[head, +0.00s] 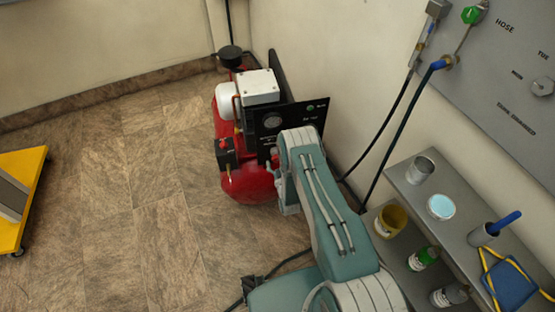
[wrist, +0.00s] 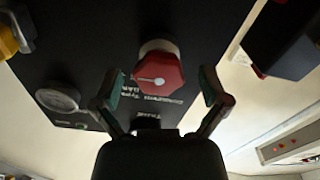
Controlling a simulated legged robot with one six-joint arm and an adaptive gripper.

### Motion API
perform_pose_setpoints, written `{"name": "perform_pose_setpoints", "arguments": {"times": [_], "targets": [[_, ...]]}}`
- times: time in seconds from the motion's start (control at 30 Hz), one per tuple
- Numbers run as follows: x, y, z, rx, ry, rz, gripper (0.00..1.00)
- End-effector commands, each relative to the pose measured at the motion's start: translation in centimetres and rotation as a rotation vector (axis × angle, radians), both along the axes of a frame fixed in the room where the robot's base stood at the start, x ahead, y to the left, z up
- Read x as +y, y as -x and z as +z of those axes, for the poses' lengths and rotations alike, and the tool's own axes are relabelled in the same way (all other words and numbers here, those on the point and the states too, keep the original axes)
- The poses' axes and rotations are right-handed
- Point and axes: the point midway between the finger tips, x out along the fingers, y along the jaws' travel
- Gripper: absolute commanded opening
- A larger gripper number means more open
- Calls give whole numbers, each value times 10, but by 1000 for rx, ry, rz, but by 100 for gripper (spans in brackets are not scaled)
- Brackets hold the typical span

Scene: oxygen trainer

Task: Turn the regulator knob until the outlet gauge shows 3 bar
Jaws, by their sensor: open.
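The red regulator knob (wrist: 158,74) with a white pointer mark faces me in the wrist view, on a pale round collar on the black panel (wrist: 75,50). My gripper (wrist: 162,82) is open, with one finger on each side of the knob. Gaps show between the fingers and the knob, and I see no contact. A round gauge (wrist: 58,97) is left of the knob in the wrist view. In the head view a gauge (head: 272,120) shows on the panel; its reading is too small to tell.
The panel stands on a red compressor tank (head: 248,186) by the wall. A steel shelf (head: 455,222) with cups and bottles is at the right, below a grey wall panel (head: 510,70) with hoses. A yellow cart (head: 33,170) is at the left; the floor between is clear.

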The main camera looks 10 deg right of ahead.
Motion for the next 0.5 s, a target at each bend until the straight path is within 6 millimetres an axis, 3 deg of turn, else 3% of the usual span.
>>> {"name": "perform_pose_setpoints", "arguments": {"times": [0.33, 0.5], "targets": [[0, -6, 0, 0, 0, 0, 95], [0, -6, 0, 0, 0, 0, 19]]}}
